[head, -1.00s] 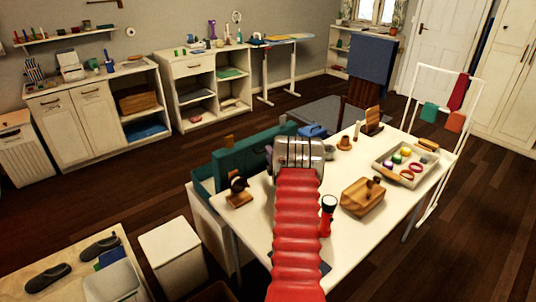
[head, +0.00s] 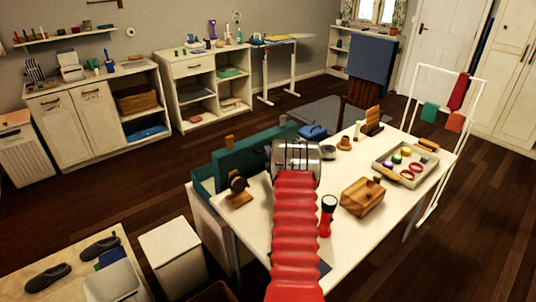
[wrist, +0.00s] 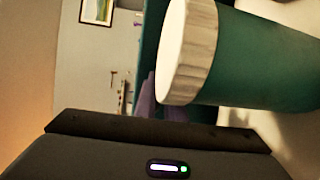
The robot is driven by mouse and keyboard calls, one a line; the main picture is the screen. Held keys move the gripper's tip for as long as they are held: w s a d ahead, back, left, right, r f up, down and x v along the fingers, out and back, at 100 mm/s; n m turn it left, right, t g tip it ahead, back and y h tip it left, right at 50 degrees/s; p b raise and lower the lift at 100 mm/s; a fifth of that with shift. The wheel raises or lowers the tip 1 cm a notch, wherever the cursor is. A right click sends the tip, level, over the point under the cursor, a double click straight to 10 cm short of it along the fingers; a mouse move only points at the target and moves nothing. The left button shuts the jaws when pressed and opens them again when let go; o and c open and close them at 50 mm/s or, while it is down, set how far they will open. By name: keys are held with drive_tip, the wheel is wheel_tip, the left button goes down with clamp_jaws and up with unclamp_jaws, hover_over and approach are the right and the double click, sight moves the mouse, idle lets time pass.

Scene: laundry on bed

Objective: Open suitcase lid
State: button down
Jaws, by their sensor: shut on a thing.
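In the wrist view a large teal shape (wrist: 262,62) with a pale, streaked round end (wrist: 187,52) fills the upper right, close to the camera. The dark gripper housing spans the bottom. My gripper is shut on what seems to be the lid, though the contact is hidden.
On the white table (head: 270,232) stand a red flashlight (head: 327,215), a wooden box (head: 362,197), a small brown stand (head: 238,190) and a tray (head: 385,165) of small things. A white bin (head: 172,255) is at the lower left.

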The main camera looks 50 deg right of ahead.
sight(261, 143)
drive_tip(key=shift+f, duration=0.1)
idle(0.4)
drive_tip(key=shift+w+d+r, duration=0.2)
drive_tip(key=shift+w+r, duration=0.2)
drive_tip(key=shift+w, duration=0.5)
drive_tip(key=shift+w+d+r, duration=0.25)
drive_tip(key=shift+w+r, duration=0.15)
drive_tip(key=shift+w, duration=0.5)
drive_tip(key=shift+w+d+r, duration=0.2)
drive_tip(key=shift+w+r, duration=0.2)
drive_tip(key=shift+w, duration=0.5)
drive_tip(key=c, duration=2)
unclamp_jaws()
drive_tip(key=shift+r, duration=0.1)
drive_tip(key=shift+o, duration=0.8)
drive_tip(key=shift+s+a, duration=0.1)
drive_tip(key=shift+s, duration=0.05)
